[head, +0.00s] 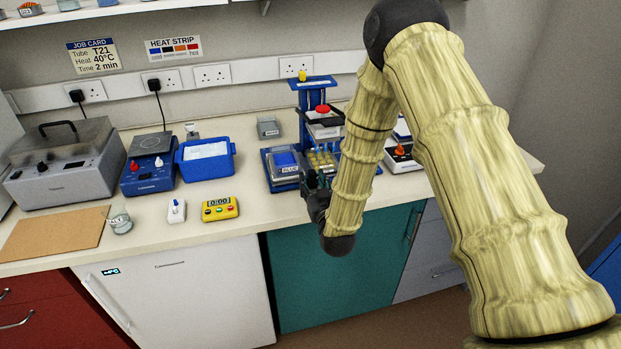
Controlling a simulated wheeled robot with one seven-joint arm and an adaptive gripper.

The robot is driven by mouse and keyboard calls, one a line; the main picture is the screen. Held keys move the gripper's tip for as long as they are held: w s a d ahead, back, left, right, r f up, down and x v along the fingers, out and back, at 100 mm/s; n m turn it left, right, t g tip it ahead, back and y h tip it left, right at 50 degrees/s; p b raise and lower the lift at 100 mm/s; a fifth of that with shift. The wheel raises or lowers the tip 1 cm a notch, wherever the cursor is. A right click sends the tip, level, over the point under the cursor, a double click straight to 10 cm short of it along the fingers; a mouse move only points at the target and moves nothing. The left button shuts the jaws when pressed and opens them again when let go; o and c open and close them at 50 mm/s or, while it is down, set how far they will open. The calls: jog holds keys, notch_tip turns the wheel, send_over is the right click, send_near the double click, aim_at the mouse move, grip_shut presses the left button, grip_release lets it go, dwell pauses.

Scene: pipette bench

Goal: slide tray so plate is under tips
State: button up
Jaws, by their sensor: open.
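The pipetting stand (314,84) is a blue frame with a pipette head (324,124) and a red knob, at the back middle of the bench. At its foot is a blue tray (268,170). On the tray's left side lies a blue, clear-edged block (287,160) with a label reading "BLUE", which looks like the plate. To its right, under the head, is a yellow-dotted rack (322,160). The tips are too small to tell. My gripper (311,184) is open at the tray's front edge, beside the label. My arm hides the stand's right side, and I cannot tell whether the fingers touch the tray.
A blue ice box (206,160), a blue hotplate (150,165) and a grey lidded bath (66,172) stand to the left. A yellow timer (220,208) and a white switch box (177,211) sit near the front. A white device (402,158) stands right of my arm.

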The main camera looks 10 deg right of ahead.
jog(key=s, duration=0.9)
jog(key=shift+s+d, duration=0.15)
jog(key=shift+d, duration=0.2)
jog(key=s+d+f+g, duration=0.2)
jog(key=s+f+g, duration=0.2)
jog(key=s+f, duration=0.5)
jog(key=s+d+f+g, duration=0.1)
jog(key=s+f+g, duration=0.5)
jog(key=f, duration=0.5)
jog(key=s+d+f+g, duration=0.1)
jog(key=s+f+g, duration=0.1)
jog(key=s, duration=0.6)
jog(key=s+d+f+g, duration=0.1)
jog(key=s+f+g, duration=0.2)
jog(key=s, duration=0.6)
jog(key=s+d+f+m+g+h, duration=0.1)
jog(key=s+f+g, duration=0.2)
jog(key=s, duration=0.6)
jog(key=shift+s+d+f, duration=0.25)
jog(key=shift+d+f, duration=0.15)
jog(key=shift+f, duration=0.3)
